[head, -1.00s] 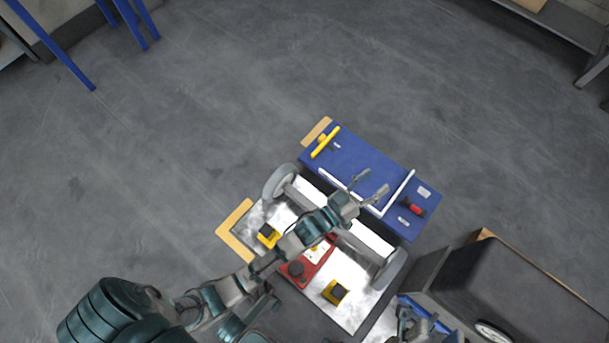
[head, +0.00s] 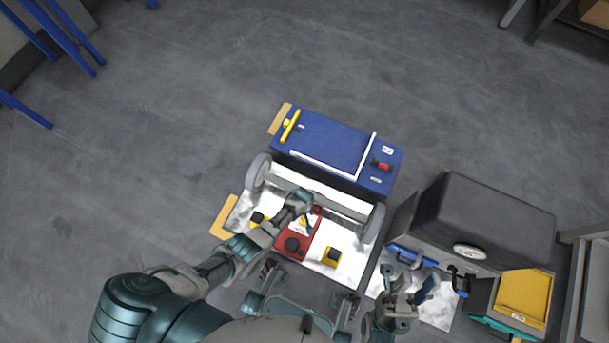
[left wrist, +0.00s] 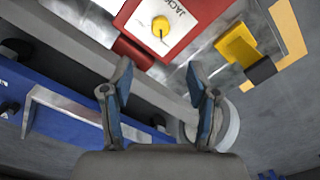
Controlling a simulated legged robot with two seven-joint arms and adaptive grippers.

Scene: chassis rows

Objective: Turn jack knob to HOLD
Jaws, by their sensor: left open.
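The red jack unit (head: 291,246) sits on the bright metal plate between the wheels. In the left wrist view its white face (left wrist: 180,12) reads JACK and carries a round yellow knob (left wrist: 161,25) with a dark pointer line. No HOLD mark is readable. My left gripper (left wrist: 164,88) is open and empty, its fingertips below the knob in that view and apart from it. In the head view my left wrist covers part of the jack's far end. My right gripper (head: 413,287) is at the lower right, with its fingers spread and empty, beside the grey cabinet.
Yellow blocks (head: 333,257) stand on the plate on both sides of the jack. A wheeled axle (head: 320,202) and a blue panel (head: 325,148) lie beyond. A dark grey cabinet (head: 490,215) with a gauge and a yellow bin (head: 523,296) stand at right.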

